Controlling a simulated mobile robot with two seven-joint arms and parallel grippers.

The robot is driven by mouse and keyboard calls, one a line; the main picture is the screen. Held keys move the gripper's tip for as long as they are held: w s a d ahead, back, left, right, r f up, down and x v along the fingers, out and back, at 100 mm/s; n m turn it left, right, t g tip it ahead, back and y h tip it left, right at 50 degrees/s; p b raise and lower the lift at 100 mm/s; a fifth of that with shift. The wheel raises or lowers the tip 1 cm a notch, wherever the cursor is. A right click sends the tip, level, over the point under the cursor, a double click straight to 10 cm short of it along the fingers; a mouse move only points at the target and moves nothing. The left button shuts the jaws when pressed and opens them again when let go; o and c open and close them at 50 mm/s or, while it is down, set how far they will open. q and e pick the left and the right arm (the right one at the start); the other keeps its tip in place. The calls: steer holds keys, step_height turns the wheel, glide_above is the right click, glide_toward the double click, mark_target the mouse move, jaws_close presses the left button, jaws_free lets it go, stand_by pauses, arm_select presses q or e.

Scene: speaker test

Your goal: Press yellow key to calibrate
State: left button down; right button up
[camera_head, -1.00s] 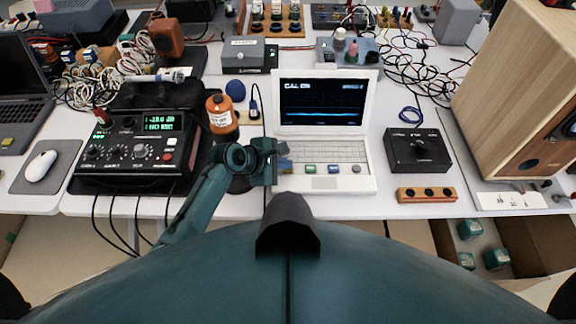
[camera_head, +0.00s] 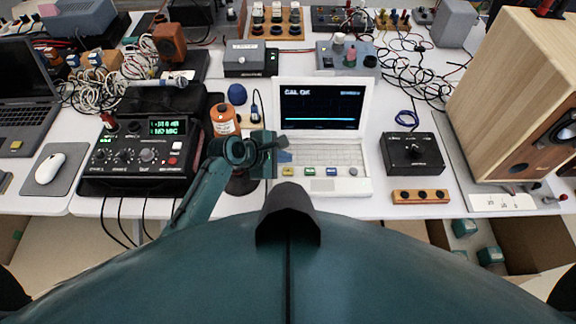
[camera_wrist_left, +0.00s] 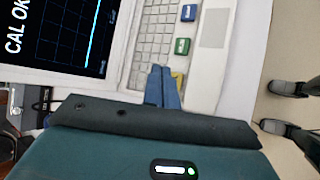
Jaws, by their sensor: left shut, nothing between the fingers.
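A white laptop-like instrument (camera_head: 362,185) stands open on the table, its screen (camera_head: 318,104) reading "CAL OK" above a flat blue line. The yellow key (camera_head: 288,171) is the leftmost of a row of coloured keys below the keyboard, in plain sight. It also shows in the left wrist view (camera_wrist_left: 178,79), partly hidden by the fingers. My left gripper (camera_head: 285,156) is shut and empty over the left part of the keyboard, just behind the yellow key. Its blue fingers (camera_wrist_left: 162,72) lie beside the key in the wrist view and look apart from it. My right gripper is out of view.
The green key (camera_head: 309,171) and blue key (camera_head: 331,171) sit right of the yellow one.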

arm_select(q)
steer(key=shift+r, duration=0.95)
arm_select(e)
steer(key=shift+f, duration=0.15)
